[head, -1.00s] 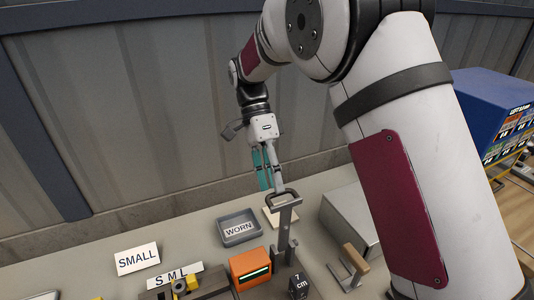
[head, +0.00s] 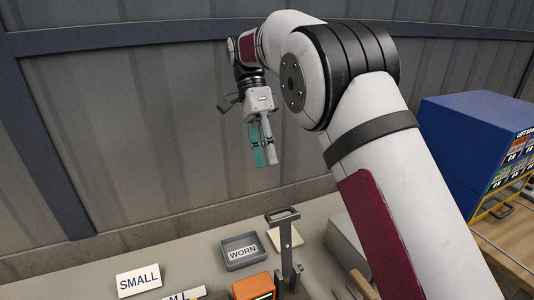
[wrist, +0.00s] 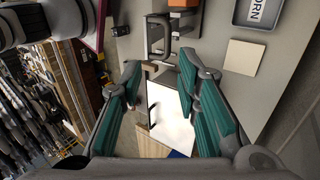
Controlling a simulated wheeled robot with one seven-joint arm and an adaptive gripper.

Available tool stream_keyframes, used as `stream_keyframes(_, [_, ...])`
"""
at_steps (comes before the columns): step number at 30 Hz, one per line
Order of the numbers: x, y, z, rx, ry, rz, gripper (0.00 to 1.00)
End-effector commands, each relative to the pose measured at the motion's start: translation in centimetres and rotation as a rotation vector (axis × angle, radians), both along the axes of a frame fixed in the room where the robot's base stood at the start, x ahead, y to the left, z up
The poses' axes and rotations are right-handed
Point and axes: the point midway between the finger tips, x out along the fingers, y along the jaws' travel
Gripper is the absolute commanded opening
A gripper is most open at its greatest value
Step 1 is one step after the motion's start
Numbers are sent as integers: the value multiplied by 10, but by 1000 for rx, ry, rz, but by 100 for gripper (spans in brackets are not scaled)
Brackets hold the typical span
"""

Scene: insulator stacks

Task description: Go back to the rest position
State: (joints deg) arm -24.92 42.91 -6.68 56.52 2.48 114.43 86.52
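My gripper (head: 264,150) hangs in the air above the back of the bench in the head view, fingers pointing down, clear of everything. In the wrist view its two teal-padded fingers (wrist: 160,105) stand apart with nothing between them but the view of the bench below. The arm is raised and bent, and part of it hides the right side of the bench in the head view.
A grey post with a looped top (head: 284,240) stands below my gripper. Around it are the WORN tray (head: 226,248), an orange device (head: 252,287), a SMALL sign (head: 138,280) and a pale square plate (wrist: 244,54). A blue cabinet (head: 460,135) stands at right; a metal wall is behind.

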Motion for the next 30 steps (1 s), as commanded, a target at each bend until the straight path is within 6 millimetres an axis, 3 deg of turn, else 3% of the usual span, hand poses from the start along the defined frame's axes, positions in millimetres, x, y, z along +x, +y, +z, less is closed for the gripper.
stream_keyframes(7, [0,-1,1,1,-2,1,30])
stream_keyframes(14, [-16,-33,33,129,-77,92,30])
stream_keyframes(21, [-48,-75,65,279,-202,258,30])
stream_keyframes(30, [-103,-120,86,392,-374,497,30])
